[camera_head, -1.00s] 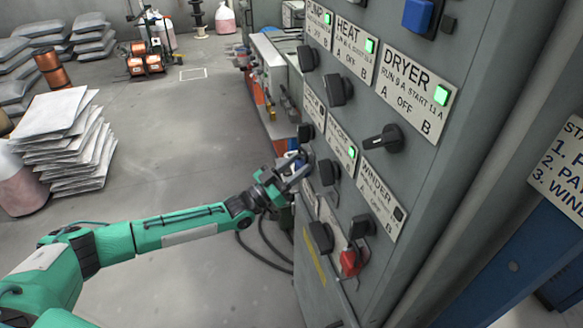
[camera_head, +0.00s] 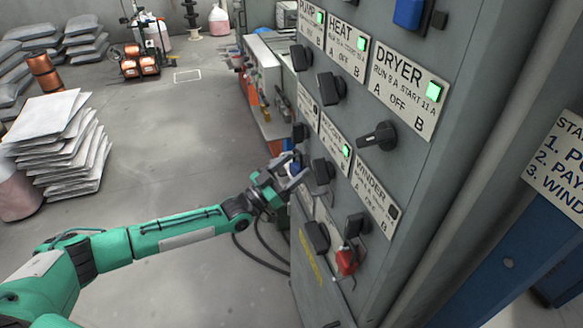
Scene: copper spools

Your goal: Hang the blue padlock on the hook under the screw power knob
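My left gripper (camera_head: 290,172) is in front of the grey panel, just left of the knob (camera_head: 322,170) under the middle lower label plate (camera_head: 336,146), which I take as the screw power knob. A small blue shape at its fingertips looks like the blue padlock (camera_head: 296,160). The gripper seems shut on it, but the grip is small and partly hidden. A red padlock (camera_head: 346,261) hangs under the winder knob (camera_head: 357,226). My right gripper is not in view.
The panel (camera_head: 470,95) carries more knobs, including the dryer knob (camera_head: 377,136), standing out from its face. Another knob (camera_head: 317,236) is below my gripper. Black cables (camera_head: 262,255) hang by the panel. The floor left of it is clear up to a stack of sheets (camera_head: 60,145).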

